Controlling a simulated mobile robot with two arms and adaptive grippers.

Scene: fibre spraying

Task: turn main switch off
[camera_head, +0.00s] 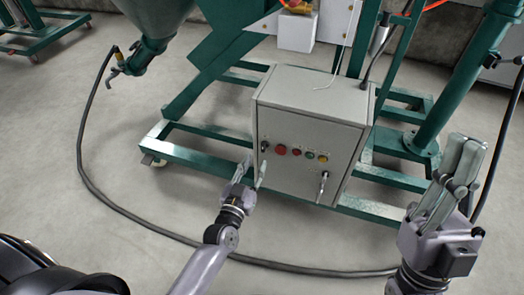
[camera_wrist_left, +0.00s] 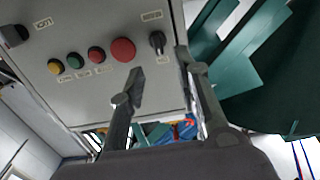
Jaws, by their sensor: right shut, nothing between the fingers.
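A grey control box (camera_head: 290,105) stands on the green frame. Its front has a black rotary knob (camera_head: 264,146) at the left and a lever-like handle (camera_head: 323,186) low at the right; I cannot read which is labelled main switch. My left gripper (camera_head: 254,167) is open, just in front of the panel's left side. In the left wrist view, the panel appears upside down; the knob (camera_wrist_left: 157,42) lies just past and roughly between the spread fingertips (camera_wrist_left: 160,68), with no clear contact. My right gripper (camera_head: 462,148) is shut and empty, right of the box.
A large red button (camera_head: 281,149) sits beside the knob, followed by smaller red, green and yellow buttons (camera_head: 323,158). A dark hose (camera_head: 82,165) curves over the floor around the frame. Green beams (camera_head: 200,160) flank the box. The floor at front is mostly clear.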

